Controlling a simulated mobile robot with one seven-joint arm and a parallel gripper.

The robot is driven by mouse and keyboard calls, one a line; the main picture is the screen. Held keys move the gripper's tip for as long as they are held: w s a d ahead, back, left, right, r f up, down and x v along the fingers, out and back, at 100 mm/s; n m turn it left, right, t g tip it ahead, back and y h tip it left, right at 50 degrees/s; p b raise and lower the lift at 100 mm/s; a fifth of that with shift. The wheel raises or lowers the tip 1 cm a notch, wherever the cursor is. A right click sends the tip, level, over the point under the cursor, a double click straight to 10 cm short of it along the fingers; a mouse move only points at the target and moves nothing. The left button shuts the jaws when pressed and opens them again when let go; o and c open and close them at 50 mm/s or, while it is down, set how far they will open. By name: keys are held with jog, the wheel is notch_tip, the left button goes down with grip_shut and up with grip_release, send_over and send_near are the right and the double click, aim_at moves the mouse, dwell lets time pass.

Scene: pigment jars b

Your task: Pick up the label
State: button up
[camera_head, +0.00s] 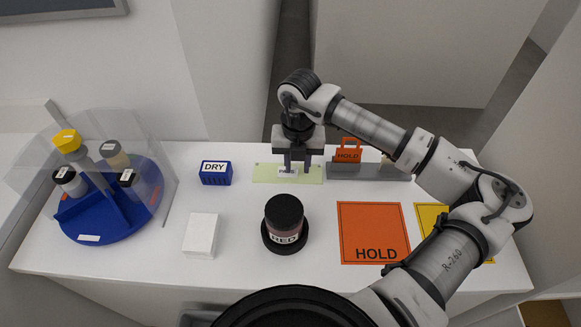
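A small pale label (287,173) with dark print, too small to read surely, shows on the light green strip (262,173) at the back middle of the white table. My gripper (297,171) points down right over the strip. Its two dark fingers are apart, with a gap between them. The left fingertip is at the label and partly overlaps it in this view. I cannot tell whether it touches the label. An orange HOLD tag (348,154) stands upright in a grey rack (368,171) just right of my gripper.
A blue DRY block (215,173) stands left of the strip. A dark jar marked RED (284,222) stands in front. White cards (201,235), an orange HOLD mat (374,225) and a yellow mat (428,217) lie nearby. A blue turntable (89,228) with jars and clear shields is at left.

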jog(key=shift+c, duration=0.3)
grip_shut()
